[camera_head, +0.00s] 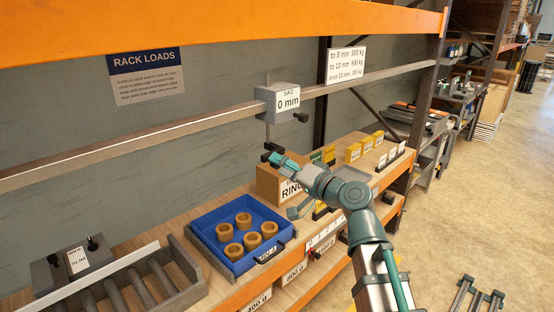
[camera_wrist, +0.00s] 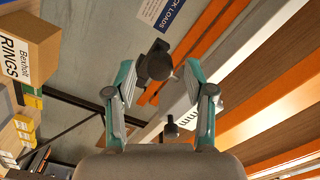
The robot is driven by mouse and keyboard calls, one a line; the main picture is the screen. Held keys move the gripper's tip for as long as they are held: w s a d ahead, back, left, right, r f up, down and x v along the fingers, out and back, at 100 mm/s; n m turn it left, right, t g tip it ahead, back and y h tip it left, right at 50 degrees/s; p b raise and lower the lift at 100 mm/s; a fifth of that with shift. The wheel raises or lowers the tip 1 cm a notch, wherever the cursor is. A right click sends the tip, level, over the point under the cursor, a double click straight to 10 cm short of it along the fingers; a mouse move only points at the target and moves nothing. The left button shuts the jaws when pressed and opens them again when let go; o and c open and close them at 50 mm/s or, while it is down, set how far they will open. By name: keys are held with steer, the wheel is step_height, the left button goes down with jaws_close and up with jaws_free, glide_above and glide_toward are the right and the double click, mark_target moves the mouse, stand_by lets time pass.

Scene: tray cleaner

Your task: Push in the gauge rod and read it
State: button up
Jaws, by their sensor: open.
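The gauge is a grey box (camera_head: 285,101) on the grey rack beam, with a label reading "SAG 0 mm". A thin rod (camera_head: 267,131) hangs straight down from it. My gripper (camera_head: 270,152) is just below the rod's lower end, pointing up at the gauge. Part of the label (camera_wrist: 183,107) shows there, mostly hidden.
A brown rings box (camera_head: 268,184) stands close below my gripper. A blue tray (camera_head: 207,229) with several tan rings is on the shelf to the left. The load sign (camera_head: 347,64) hangs right of the gauge. An orange beam (camera_head: 200,32) crosses above.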

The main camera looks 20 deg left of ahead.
steer(key=shift+x, duration=1.1)
